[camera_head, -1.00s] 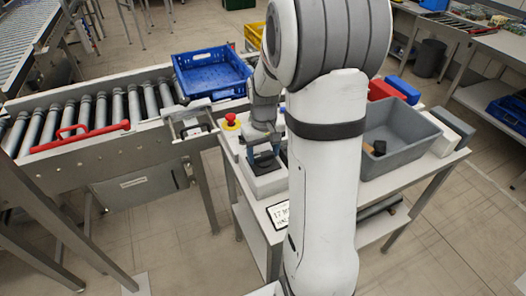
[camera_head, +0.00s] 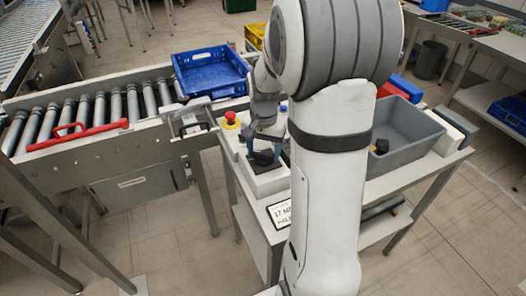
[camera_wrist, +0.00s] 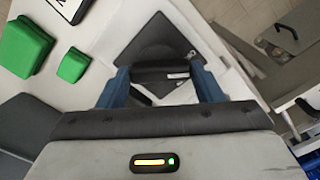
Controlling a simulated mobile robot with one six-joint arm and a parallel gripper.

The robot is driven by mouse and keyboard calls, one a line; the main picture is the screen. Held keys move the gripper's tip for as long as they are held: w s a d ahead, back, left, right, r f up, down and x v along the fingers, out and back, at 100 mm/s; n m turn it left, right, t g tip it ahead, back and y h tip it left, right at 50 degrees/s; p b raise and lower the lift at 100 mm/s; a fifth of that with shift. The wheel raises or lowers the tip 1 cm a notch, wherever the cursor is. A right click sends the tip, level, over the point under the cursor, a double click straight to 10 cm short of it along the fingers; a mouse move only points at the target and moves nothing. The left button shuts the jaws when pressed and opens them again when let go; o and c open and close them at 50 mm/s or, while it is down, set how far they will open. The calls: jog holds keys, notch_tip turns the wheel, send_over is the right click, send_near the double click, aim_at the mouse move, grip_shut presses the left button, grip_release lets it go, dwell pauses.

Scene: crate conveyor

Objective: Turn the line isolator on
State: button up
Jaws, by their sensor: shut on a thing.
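The line isolator is a pale box (camera_head: 268,184) with a black plate and a dark rotary handle (camera_head: 264,157), on the near left corner of the table beside the conveyor. My gripper (camera_head: 266,136) points down at the handle. In the wrist view my gripper (camera_wrist: 163,84) has its two blue fingers on either side of the dark handle (camera_wrist: 160,76), shut on it. The black plate (camera_wrist: 157,38) lies beyond the handle. The handle's exact angle and any on or off marks cannot be read.
A red stop button on a yellow base (camera_head: 230,119) stands just left of my gripper. A grey bin (camera_head: 408,138) is on the table's right side. A blue crate (camera_head: 209,72) and a red bar (camera_head: 75,136) are at the conveyor. Green blocks (camera_wrist: 24,46) show in the wrist view.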

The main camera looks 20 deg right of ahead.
aim_at(264, 153)
jog(key=m+b, duration=0.1)
jog(key=m, duration=0.3)
jog(key=shift+m, duration=0.3)
jog(key=shift+m+b, duration=0.35)
jog(key=shift+m, duration=2.15)
jog(key=o, duration=1)
notch_tip(264, 153, up, 8)
jog(key=shift+f, duration=0.1)
